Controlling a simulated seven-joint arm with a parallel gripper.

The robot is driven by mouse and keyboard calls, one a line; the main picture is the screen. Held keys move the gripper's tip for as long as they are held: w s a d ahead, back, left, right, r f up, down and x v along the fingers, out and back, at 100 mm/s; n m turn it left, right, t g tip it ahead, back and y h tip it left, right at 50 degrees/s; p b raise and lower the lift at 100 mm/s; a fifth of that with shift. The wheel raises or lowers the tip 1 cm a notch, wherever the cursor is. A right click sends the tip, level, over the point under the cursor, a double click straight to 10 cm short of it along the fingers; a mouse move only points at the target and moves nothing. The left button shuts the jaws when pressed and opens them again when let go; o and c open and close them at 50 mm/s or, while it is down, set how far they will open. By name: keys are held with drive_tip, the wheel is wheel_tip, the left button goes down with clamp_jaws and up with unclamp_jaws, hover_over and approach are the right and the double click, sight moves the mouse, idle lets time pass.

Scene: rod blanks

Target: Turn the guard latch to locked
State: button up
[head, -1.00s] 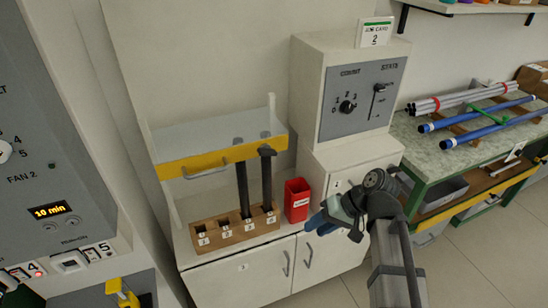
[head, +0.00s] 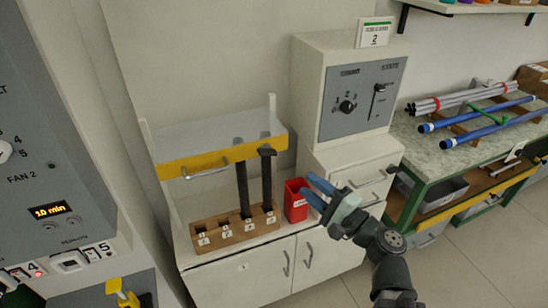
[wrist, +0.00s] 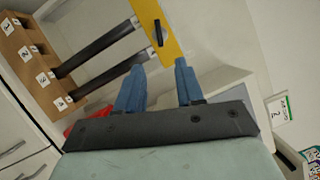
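The guard is a clear panel with a yellow bar (head: 222,157) across the front of the rod stand. The guard latch (wrist: 158,33) is a small dark lever on the yellow bar in the wrist view, lying roughly along the bar. In the head view, a dark piece near the bar's right end appears to be this latch (head: 267,151), visually merging with a rod behind. My gripper (head: 307,184) is open and empty, right of the bar and in front of the red bin. In the wrist view its blue fingers (wrist: 158,78) are apart, with the latch beyond them.
Two dark rods (head: 243,190) stand in a numbered wooden block (head: 235,228). A red bin (head: 296,202) stands beside it, close to my fingers. A control box (head: 360,100) rises behind. A bench with pipes (head: 470,133) is at right. A metal handle (head: 205,172) projects from the bar.

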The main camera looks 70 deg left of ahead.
sight(270, 155)
drive_tip(key=x, duration=1.3)
drive_tip(key=shift+s+a, duration=0.25)
drive_tip(key=shift+c, duration=0.4)
clamp_jaws()
